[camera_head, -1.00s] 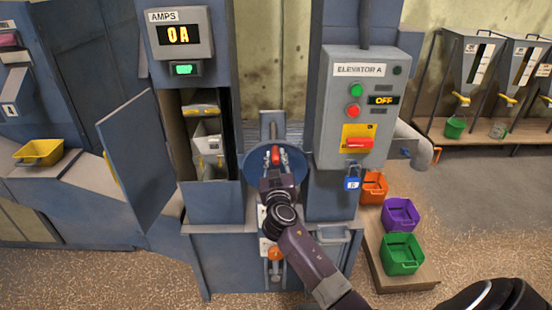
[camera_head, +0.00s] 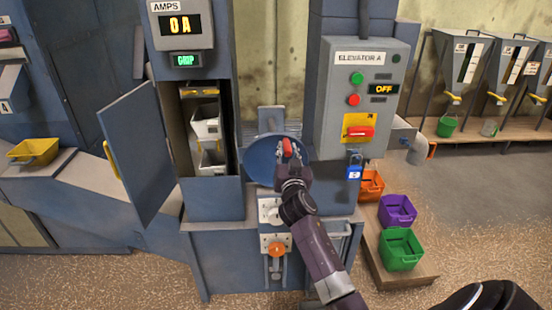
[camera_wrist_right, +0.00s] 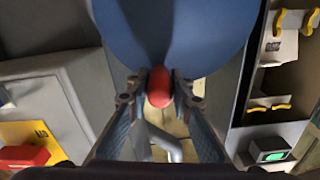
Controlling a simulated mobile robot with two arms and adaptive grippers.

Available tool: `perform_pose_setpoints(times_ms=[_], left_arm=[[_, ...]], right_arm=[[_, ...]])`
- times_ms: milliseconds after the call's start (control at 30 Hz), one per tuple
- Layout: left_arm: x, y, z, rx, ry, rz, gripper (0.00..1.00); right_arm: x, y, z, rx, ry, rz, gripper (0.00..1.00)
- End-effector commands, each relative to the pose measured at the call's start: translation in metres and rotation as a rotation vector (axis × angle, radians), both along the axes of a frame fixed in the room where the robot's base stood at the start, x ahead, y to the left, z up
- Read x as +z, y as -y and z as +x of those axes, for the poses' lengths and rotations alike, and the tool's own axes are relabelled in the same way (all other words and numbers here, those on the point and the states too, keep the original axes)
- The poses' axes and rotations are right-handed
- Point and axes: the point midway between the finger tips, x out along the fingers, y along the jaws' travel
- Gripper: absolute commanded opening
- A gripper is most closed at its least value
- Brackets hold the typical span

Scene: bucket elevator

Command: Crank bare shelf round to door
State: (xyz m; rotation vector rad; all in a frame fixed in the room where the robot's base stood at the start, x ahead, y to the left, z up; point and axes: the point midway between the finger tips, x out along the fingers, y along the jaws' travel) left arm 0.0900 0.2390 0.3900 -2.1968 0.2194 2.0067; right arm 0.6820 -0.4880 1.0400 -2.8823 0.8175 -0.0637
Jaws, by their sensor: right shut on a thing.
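The crank is a blue disc wheel (camera_head: 262,172) with a red handle knob (camera_head: 288,147), on the front of the elevator casing. My right gripper (camera_head: 286,154) is shut on the red knob, at the wheel's upper right. The wrist view shows the knob (camera_wrist_right: 159,87) between both fingertips. Left of the wheel, the blue door (camera_head: 148,150) stands open. The doorway shows a white bucket (camera_head: 205,122) with yellow parts and another white bucket (camera_head: 212,160) below it. I cannot make out a bare shelf in the doorway. My left gripper is out of view.
A grey control box (camera_head: 365,105) with a red switch and blue padlock (camera_head: 354,170) stands close right of the wheel. An AMPS display (camera_head: 180,25) reads 0A. Orange, purple (camera_head: 397,211) and green bins sit on a low platform at right.

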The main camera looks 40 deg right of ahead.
Motion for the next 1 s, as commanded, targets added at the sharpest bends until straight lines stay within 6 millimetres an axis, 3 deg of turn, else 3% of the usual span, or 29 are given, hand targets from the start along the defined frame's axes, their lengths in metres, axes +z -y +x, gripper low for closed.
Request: perform_pose_setpoints(times_ms=[300,1000], left_arm=[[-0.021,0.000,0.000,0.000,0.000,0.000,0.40],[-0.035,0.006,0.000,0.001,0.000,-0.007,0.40]], right_arm=[[-0.018,0.021,-0.012,0.001,0.158,0.263,0.00],[-0.066,0.048,-0.029,-0.001,0.495,0.818,0.00]])
